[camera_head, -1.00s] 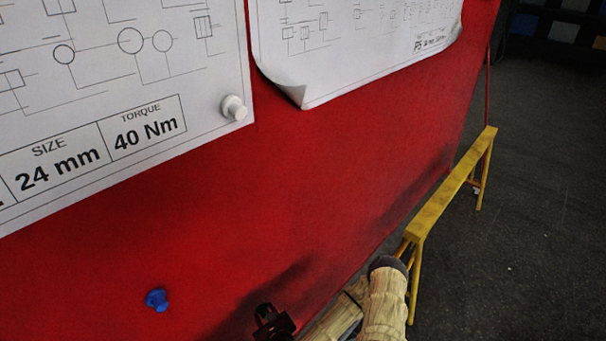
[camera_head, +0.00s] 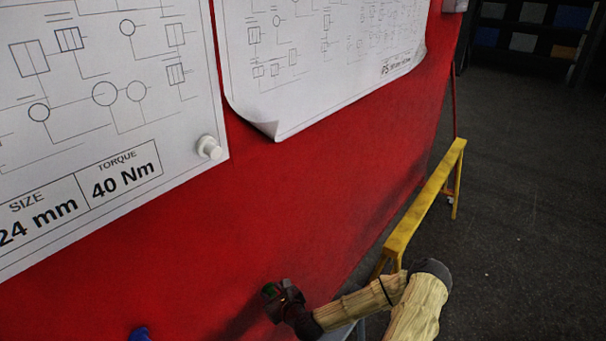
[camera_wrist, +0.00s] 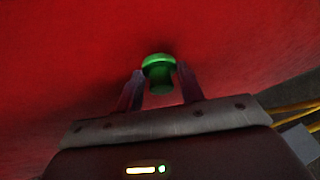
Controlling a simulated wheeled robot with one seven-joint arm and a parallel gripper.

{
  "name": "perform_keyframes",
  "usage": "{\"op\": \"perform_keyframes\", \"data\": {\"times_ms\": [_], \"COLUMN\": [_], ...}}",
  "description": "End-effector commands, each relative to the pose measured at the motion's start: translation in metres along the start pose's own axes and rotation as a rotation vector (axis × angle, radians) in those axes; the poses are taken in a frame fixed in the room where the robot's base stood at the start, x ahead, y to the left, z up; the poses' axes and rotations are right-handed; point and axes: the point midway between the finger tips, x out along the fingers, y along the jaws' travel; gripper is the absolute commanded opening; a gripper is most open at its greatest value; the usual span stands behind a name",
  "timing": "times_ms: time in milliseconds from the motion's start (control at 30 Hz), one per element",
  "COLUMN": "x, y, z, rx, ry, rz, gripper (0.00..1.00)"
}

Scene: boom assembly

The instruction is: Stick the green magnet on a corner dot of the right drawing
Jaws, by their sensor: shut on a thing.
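The green magnet (camera_wrist: 158,72) is between the fingertips of my gripper (camera_wrist: 157,84) in the wrist view, with the red board just beyond it. My gripper (camera_head: 280,292) is shut on it. In the head view my gripper is low in front of the red board, and only a little green shows at its tip. The right drawing (camera_head: 320,60) hangs above and to the right of my gripper, with its lower left corner curled off the board. No dot or magnet can be made out on that curled corner. I cannot tell whether the magnet touches the board.
The left drawing (camera_head: 110,90) has a white magnet (camera_head: 209,147) at its lower right corner. A blue magnet (camera_head: 140,334) sits at the bottom picture edge. A yellow trestle (camera_head: 425,200) stands at the board's right. The red board (camera_head: 300,190) between my gripper and the drawings is clear.

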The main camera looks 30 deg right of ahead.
Motion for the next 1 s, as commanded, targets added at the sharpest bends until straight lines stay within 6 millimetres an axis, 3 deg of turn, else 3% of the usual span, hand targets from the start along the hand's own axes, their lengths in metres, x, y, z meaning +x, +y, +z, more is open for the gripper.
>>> {"op": "perform_keyframes", "data": {"times_ms": [33,100,400,667,1000], "x": [-0.009,-0.019,-0.084,-0.151,-0.217], "y": [-0.024,-0.047,-0.119,-0.145,-0.143], "z": [0.022,0.045,0.150,0.247,0.345], "rx": [0.017,0.040,0.119,0.169,0.212], "ry": [-0.001,0.001,0.014,0.030,0.051], "rz": [-0.004,0.010,0.095,0.190,0.299], "gripper": [0.16,0.16,0.16,0.16,0.16]}}
